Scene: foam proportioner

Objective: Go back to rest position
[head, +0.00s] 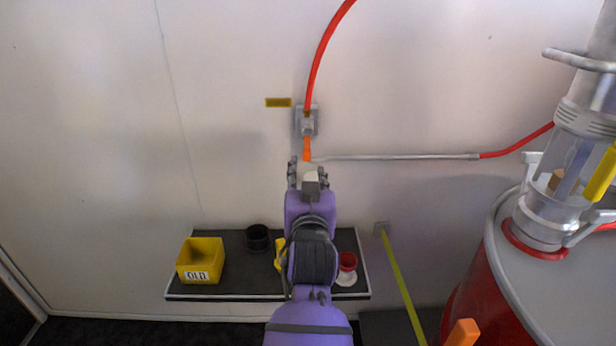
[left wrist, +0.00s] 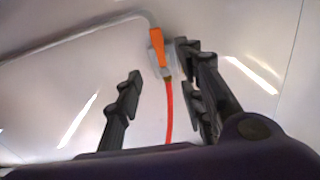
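My left gripper (head: 307,169) is raised in front of the wall, just below a grey wall valve (head: 307,121) with an orange lever (head: 307,149) pointing down. In the left wrist view the fingers of my left gripper (left wrist: 162,75) stand apart with nothing held between them. The orange lever (left wrist: 157,47) shows beyond the fingertips, nearer the right finger; I cannot tell whether they touch. My right gripper is not in view.
Below is a dark shelf (head: 225,288) with a yellow bin (head: 201,261) marked OLD, a black cup (head: 257,238) and a red-and-white part (head: 347,268). A red tank (head: 488,296) with a clear cylinder (head: 551,199) stands right. A red hose (head: 323,48) runs above the valve.

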